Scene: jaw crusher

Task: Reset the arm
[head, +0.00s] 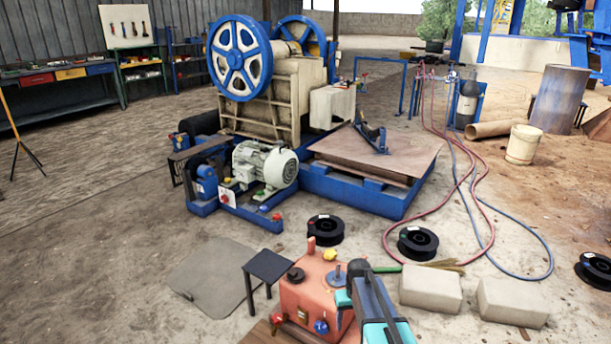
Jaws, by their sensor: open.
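A teal, grey and black jointed piece (372,310) rises from the bottom edge, right of centre, and looks like part of my arm. I make out no fingertips on it, so my gripper is not seen. The jaw crusher (285,95) stands upper left of centre, with a cream body and two blue spoked flywheels (240,58). A grey motor (265,165) sits in front of it on a blue frame.
An orange box (312,292) with knobs and a small dark table (268,266) are close by. Pale blocks (430,289), black spools (417,243) and red and blue hoses (480,205) lie to the right. The floor at left is mostly clear.

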